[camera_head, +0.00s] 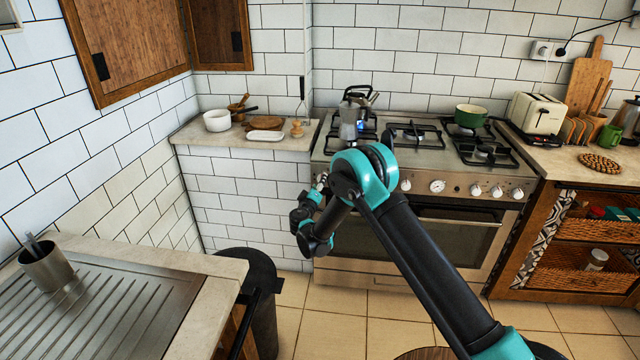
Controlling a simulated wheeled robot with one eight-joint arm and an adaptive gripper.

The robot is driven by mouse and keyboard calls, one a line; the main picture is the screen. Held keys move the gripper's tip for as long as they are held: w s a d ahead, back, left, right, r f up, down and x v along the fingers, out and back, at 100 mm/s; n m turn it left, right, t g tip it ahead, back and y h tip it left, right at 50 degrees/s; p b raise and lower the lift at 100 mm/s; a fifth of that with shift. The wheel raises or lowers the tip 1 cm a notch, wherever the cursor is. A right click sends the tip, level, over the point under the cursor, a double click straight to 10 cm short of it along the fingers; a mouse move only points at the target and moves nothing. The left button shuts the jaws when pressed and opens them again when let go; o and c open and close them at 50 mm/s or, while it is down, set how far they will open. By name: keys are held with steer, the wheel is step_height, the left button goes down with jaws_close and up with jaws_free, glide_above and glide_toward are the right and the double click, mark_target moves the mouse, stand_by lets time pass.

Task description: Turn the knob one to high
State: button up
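The stove (450,160) stands against the back wall, with a row of white knobs along its steel front panel. Visible knobs include one just right of my arm's elbow (405,185), a larger dial (437,186) and several at the right (497,191). My gripper (322,182) is at the left end of this panel, small and dark. It appears at or very close to the leftmost knob; contact and the knob's setting cannot be made out. My arm hides part of the panel.
A moka pot (348,122) stands on a left burner, with blue showing beside it. A green pot (470,116) sits at the back right. A counter (205,133) adjoins the stove's left side. A dark bin (262,290) stands on the floor left of the oven.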

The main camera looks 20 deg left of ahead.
steer(key=shift+w, duration=0.65)
steer(key=c, duration=1.2)
steer(key=shift+o, duration=0.2)
steer(key=n, duration=0.7)
steer(key=n+t+y, duration=0.1)
steer(key=n, duration=0.6)
steer(key=shift+f, duration=0.15)
steer(key=shift+n, duration=0.4)
